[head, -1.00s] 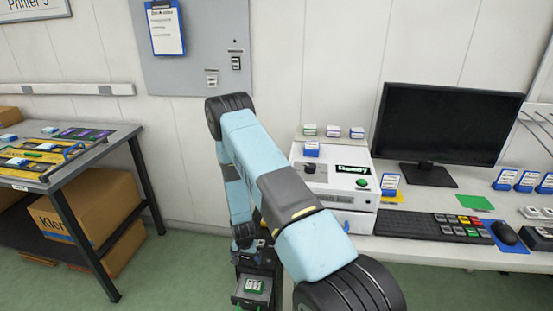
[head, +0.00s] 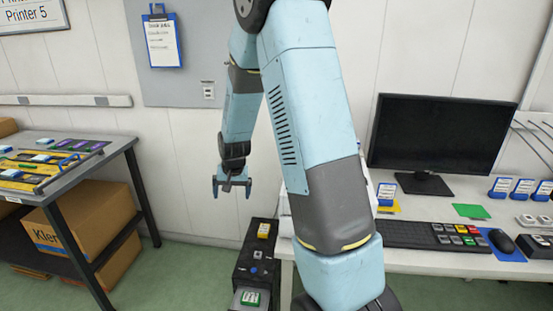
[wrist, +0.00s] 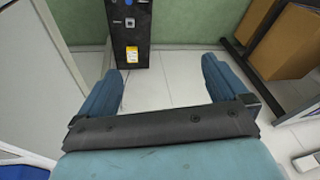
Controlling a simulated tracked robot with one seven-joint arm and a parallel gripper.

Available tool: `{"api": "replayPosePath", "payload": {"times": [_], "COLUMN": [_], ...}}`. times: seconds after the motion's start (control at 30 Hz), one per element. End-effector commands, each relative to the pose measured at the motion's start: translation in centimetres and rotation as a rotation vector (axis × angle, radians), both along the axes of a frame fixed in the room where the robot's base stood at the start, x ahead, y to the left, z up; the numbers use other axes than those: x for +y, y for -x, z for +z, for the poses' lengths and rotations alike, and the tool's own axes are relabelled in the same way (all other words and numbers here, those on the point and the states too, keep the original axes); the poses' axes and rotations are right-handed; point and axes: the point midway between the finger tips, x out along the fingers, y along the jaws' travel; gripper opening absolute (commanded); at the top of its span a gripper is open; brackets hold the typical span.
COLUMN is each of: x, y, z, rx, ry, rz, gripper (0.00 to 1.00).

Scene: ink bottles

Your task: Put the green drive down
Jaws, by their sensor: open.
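A green drive (head: 250,298) with a white label lies at the front of the black floor unit (head: 243,268), at the bottom of the head view. My gripper (head: 232,190) hangs in the air above and to the left of the unit, with its fingers pointing down. The green drive cannot be made out in the wrist view.
A yellow drive (head: 264,230) sits on the unit's top. The desk at right holds a monitor (head: 443,133), keyboard (head: 430,236) and green mat (head: 471,211). A rack table (head: 100,152) with drives stands left, boxes (head: 85,222) below. My arm hides the desk's left part.

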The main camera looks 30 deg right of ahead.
Motion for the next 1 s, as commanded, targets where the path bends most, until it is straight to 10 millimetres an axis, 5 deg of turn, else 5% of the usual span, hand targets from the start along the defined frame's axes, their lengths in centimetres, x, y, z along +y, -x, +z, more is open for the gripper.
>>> {"api": "replayPosePath", "payload": {"times": [0.1,0.5,1.0], "x": [-0.1,-0.5,-1.1], "y": [1.6,9.0,21.2], "z": [4.2,15.5,24.5], "rx": [-0.026,-0.089,-0.168], "ry": [0.005,0.03,0.089], "rz": [0.028,0.127,0.244], "gripper": [1.0,1.0,1.0]}}
